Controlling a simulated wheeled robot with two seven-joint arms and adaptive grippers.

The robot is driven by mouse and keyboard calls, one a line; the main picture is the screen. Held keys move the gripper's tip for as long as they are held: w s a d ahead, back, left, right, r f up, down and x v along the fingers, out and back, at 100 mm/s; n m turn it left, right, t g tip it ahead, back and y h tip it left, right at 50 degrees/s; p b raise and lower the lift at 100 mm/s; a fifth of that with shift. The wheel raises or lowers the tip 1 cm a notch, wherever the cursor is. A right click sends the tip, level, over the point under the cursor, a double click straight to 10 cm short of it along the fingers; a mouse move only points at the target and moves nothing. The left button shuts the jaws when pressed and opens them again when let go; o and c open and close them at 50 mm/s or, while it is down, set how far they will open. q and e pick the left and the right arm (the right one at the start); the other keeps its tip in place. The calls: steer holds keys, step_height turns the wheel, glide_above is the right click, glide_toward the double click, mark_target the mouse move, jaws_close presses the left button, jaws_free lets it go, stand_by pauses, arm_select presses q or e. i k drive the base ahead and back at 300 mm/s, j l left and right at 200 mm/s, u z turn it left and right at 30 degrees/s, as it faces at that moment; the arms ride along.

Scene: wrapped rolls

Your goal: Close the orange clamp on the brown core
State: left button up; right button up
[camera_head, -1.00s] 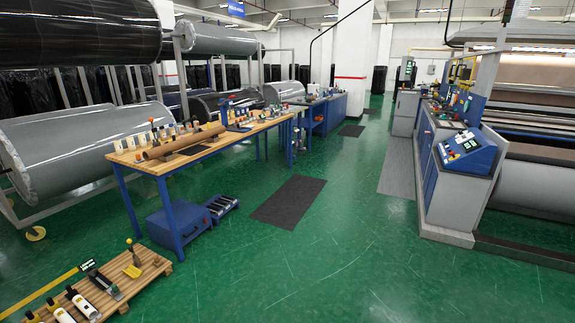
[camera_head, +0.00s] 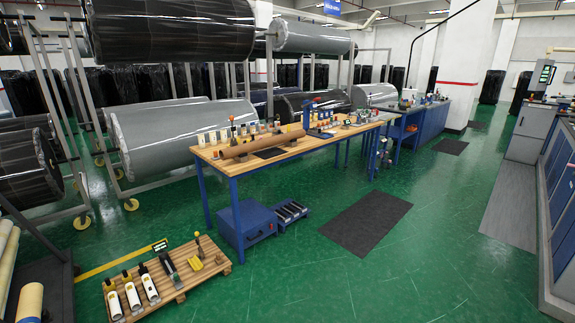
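The brown core (camera_head: 262,144) is a long brown tube lying along the front of the wooden-topped workbench (camera_head: 221,166), in the middle of the head view. Several small tools and items stand behind it; some have orange parts, but they are too small to tell which is the orange clamp or whether it is open. Neither of my grippers shows in the view.
A wooden pallet (camera_head: 181,292) with bottles and tools lies on the floor at the lower left. A blue cabinet (camera_head: 247,224) stands under the bench. Wrapped rolls (camera_head: 175,139) hang on racks behind it. A dark mat (camera_head: 367,222) lies on open green floor.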

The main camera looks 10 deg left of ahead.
mark_target(231, 117)
steer(key=i+j+u, duration=0.1)
steer(key=i+u, duration=0.3)
steer(key=i+l+u, duration=0.1)
steer(key=i+u, duration=0.3)
steer(key=i, duration=0.05)
